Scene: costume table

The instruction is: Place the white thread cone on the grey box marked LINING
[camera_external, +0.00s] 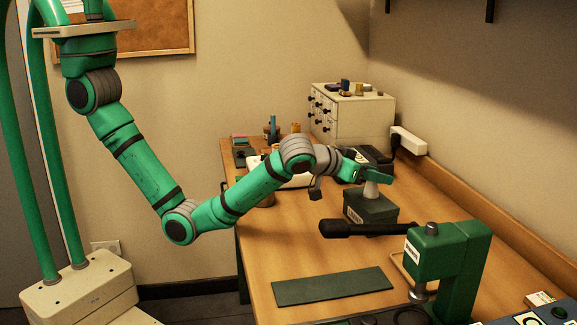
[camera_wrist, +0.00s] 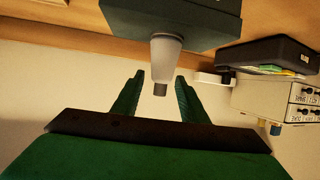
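The white thread cone (camera_external: 371,188) stands upright on top of the dark grey-green box (camera_external: 376,212). The box has a white label on its front, too small to read. In the wrist view the picture is upside down: the cone (camera_wrist: 166,55) rests with its wide end against the box (camera_wrist: 180,14). My gripper (camera_external: 376,174) is just above the box at the cone's top. In the wrist view my gripper (camera_wrist: 159,76) is open, with the cone's narrow tip between the fingertips and a gap on both sides.
A green press (camera_external: 437,262) with a black handle (camera_external: 365,228) stands in front of the box. A flat green mat (camera_external: 332,286) lies on the table. A white drawer cabinet (camera_external: 352,118) and a black tray (camera_external: 368,156) are behind. Bare wood shows left of the box.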

